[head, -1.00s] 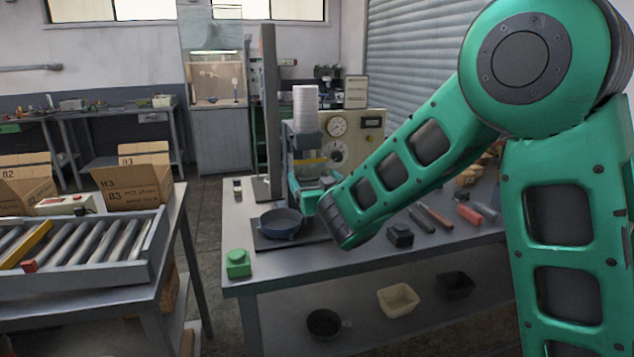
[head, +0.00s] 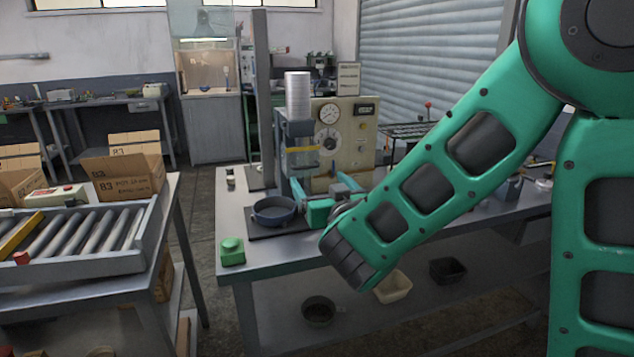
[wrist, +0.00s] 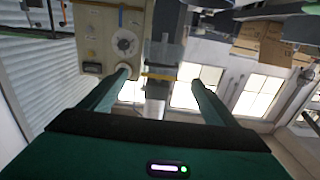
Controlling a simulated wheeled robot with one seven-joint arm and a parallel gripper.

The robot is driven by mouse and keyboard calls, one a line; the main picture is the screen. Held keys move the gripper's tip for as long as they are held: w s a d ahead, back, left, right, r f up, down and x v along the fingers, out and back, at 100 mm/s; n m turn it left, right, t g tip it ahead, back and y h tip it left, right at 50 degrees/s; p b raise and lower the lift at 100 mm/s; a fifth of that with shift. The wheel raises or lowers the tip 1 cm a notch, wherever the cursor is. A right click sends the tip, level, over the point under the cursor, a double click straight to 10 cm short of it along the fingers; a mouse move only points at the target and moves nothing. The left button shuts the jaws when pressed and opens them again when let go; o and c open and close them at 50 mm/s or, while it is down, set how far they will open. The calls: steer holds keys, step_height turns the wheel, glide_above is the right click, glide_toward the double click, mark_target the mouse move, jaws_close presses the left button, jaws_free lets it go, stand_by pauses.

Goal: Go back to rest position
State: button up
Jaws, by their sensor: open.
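My gripper (head: 318,211) is just right of the dark round pan (head: 273,211) in the head view, partly hidden by my green forearm. The pan rests on a black plate (head: 258,235) in front of the press machine. In the wrist view my gripper (wrist: 160,84) is open, with its two green fingers apart and nothing between them. That view is upside down and shows the press column (wrist: 158,60) beyond the fingertips, with the gauge panel (wrist: 108,35) to the left. The pan cannot be made out in the wrist view.
A green button box (head: 232,251) sits at the bench's left front corner. The machine with gauges (head: 345,135) stands behind my gripper. A roller conveyor (head: 85,240) with cardboard boxes (head: 130,172) is at left. Bins (head: 393,287) lie on the lower shelf.

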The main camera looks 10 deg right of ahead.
steer(key=shift+d, duration=0.15)
steer(key=s+d+f+m+g+h, duration=0.1)
steer(key=d+f+m+g+h, duration=0.15)
steer(key=d, duration=0.65)
steer(key=s+d+f+m+g+h, duration=0.15)
steer(key=d+h, duration=0.25)
steer(key=d, duration=0.6)
steer(key=s+d+f+m+g+h, duration=0.25)
steer(key=s+d+f+g, duration=0.3)
steer(key=s+d, duration=0.45)
steer(key=s+d+f+m+g+y, duration=0.25)
steer(key=s+d+g, duration=0.25)
steer(key=s, duration=0.6)
steer(key=s+a+g+y, duration=0.1)
steer(key=s+a+y, duration=0.1)
steer(key=s, duration=0.5)
steer(key=s+a+g+y, duration=0.2)
steer(key=s, duration=0.6)
steer(key=shift+a+n, duration=0.25)
steer(key=shift+n, duration=0.15)
